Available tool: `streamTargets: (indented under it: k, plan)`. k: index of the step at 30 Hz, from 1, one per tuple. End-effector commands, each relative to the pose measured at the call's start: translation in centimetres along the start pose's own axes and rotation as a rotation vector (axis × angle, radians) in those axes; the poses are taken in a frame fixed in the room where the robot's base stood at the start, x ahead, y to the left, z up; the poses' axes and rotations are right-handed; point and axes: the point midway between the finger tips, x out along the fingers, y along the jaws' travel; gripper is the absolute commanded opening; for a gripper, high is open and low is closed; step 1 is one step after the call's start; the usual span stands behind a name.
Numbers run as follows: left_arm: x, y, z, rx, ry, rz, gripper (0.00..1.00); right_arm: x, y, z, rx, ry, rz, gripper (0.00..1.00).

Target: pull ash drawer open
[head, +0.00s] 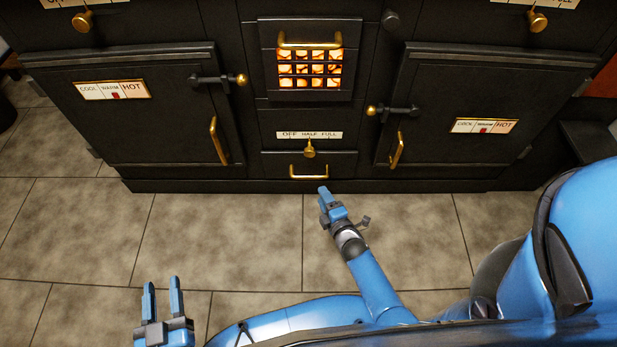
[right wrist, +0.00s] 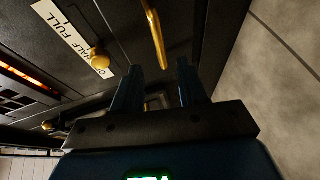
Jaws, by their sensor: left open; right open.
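The ash drawer (head: 275,163) is the low dark panel at the bottom middle of the black stove. Its front looks flush with the stove. Its brass bar handle (head: 309,172) also shows in the right wrist view (right wrist: 154,38), beyond and just above the fingertips. My right gripper (head: 324,191) is just in front of and below the handle, a little to its right. In the right wrist view its two fingers (right wrist: 158,80) are apart with nothing between them. My left gripper (head: 161,284) is open and empty over the floor at the lower left, far from the drawer.
Above the drawer are a brass knob (head: 309,149) with an OFF/HALF/FULL plate and a glowing fire grate (head: 310,69). Closed oven doors with brass handles (head: 218,141) (head: 397,150) flank it. The tiled floor (head: 230,235) before the stove is clear.

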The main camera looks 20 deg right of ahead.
Motion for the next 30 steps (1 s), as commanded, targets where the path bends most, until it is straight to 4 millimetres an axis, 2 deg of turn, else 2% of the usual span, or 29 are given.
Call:
streamTargets:
  k: [5,18,24,30]
  plan:
    - [0.0,0.0,1.0,0.0,0.0,0.0,0.43,1.8,-0.2,0.0,-0.006,0.0,0.003,0.42]
    - [0.1,0.0,4.1,0.0,0.0,0.0,0.43,8.5,-0.2,0.0,-0.002,0.0,0.003,0.42]
    - [0.1,0.0,4.8,0.0,0.0,0.0,0.43,10.1,-0.1,0.0,-0.002,0.0,0.001,0.42]
    - [0.1,0.0,4.9,0.0,0.0,0.0,0.43,10.5,0.0,0.0,-0.002,0.0,0.001,0.42]
